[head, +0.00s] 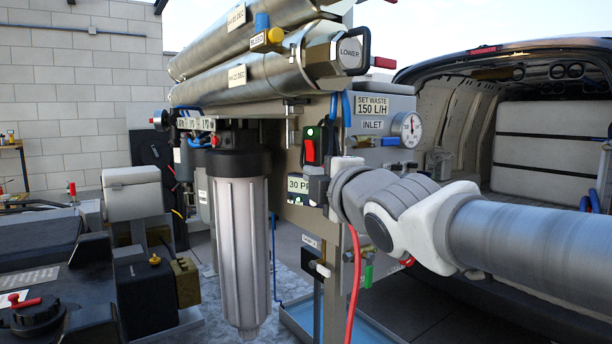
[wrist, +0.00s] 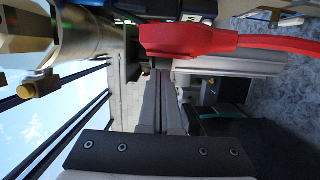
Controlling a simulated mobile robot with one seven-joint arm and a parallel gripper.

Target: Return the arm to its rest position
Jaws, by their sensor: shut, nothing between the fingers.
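My arm reaches in from the right in the head view, with its wrist in front of the membrane tube unit's panel (head: 366,106). My gripper shows in the wrist view (wrist: 160,78) as two grey fingers lying together, with nothing seen between them. In the head view its fingertips are hard to pick out against the dark fittings beside the "30 PP…" label (head: 299,185). A red hose (head: 354,283) hangs down beside my wrist. A red fitting with a hose (wrist: 185,40) crosses close above the fingers in the wrist view; I cannot tell whether they touch.
A red-switched box (head: 312,148) and a pressure gauge (head: 407,129) crowd the panel near my wrist. An open van (head: 549,150) stands behind at right. Dark equipment (head: 45,265) fills the left.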

